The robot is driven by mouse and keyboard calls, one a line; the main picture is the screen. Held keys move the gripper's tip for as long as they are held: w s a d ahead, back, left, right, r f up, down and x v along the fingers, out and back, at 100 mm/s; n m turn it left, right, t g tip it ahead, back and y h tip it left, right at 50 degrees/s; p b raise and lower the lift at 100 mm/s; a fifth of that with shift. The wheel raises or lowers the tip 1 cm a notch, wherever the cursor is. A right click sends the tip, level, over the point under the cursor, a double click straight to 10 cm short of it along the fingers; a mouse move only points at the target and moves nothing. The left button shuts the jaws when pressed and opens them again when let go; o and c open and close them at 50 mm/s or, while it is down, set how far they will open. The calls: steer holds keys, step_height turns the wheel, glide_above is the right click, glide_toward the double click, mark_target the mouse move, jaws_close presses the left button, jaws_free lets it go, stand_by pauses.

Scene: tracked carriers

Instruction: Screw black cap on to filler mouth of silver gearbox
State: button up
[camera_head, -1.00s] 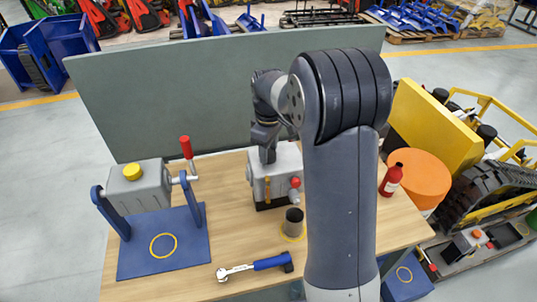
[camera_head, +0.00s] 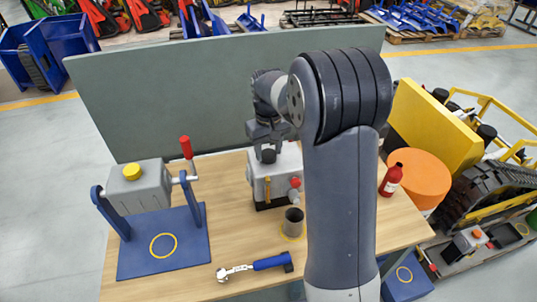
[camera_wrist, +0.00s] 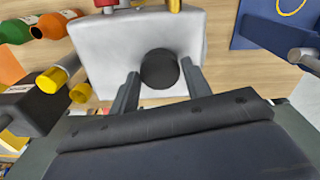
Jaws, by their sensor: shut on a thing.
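The silver gearbox (camera_head: 262,187) stands on the wooden bench below my gripper, with a red knob on its side. It fills the upper middle of the wrist view (camera_wrist: 100,55). The black cap (camera_wrist: 160,70) is a round dark disc between my fingertips, over the gearbox top. In the head view the cap (camera_head: 268,156) shows at the top of the gearbox. My gripper (camera_head: 268,148) points down and is shut on the cap. The filler mouth is hidden under the cap, so I cannot tell how the cap sits on it.
A grey cylinder (camera_head: 293,224) stands in front of the gearbox. A blue-handled wrench (camera_head: 255,267) lies near the front. A grey box with a yellow cap (camera_head: 132,171) sits in a blue stand at left. A red bottle (camera_head: 391,180) stands at right. A green panel (camera_head: 170,100) rises behind.

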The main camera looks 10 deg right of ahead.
steer(key=m, duration=0.3)
steer(key=o, duration=1)
steer(key=shift+c, duration=0.2)
steer(key=shift+r, duration=0.1)
step_height(320, 180, up, 11)
steer(key=b, duration=0.1)
steer(key=shift+b, duration=0.4)
steer(key=shift+f, duration=0.2)
